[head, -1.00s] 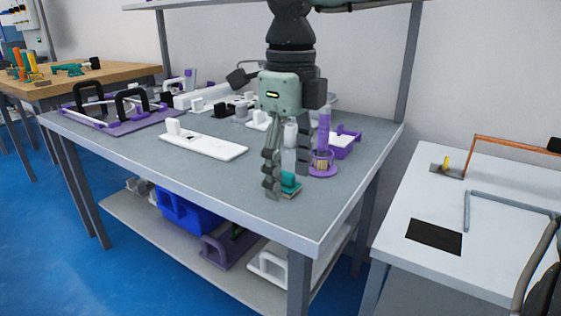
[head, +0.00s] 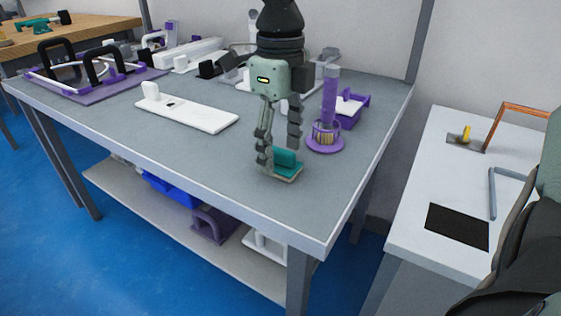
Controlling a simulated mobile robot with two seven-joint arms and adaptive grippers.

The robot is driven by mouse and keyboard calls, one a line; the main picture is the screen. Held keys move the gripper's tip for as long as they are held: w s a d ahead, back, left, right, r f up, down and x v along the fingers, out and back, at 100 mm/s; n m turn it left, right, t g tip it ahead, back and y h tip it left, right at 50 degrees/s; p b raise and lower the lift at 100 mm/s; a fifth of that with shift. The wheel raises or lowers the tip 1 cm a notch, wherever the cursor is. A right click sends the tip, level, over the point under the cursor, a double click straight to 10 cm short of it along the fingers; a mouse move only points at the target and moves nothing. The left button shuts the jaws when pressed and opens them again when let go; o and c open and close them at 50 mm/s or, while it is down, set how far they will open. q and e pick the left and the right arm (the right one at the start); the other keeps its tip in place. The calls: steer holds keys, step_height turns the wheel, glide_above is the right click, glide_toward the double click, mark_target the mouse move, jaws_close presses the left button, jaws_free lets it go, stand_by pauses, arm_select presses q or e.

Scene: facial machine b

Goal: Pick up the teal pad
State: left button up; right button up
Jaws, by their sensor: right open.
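The teal pad (head: 287,158) sits on a thin, light-coloured base on the grey table, near its front right part. My right gripper (head: 278,160) points straight down with its two fingers spread. One fingertip is at the left of the pad, and the other is behind it and to its right. The fingers are low around the pad; I cannot tell whether they touch it. Part of the pad's left side is hidden by the near finger. My left gripper is not in view.
A purple holder (head: 325,142) with an upright purple cylinder stands close to the right of the pad. A purple tray (head: 350,108) is behind it. A white board (head: 190,113) lies to the left. The table in front of the pad is clear.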

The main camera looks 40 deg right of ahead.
steer(key=shift+f, duration=0.85)
steer(key=shift+c, duration=0.3)
steer(key=c, duration=1.2)
steer(key=shift+o, duration=0.2)
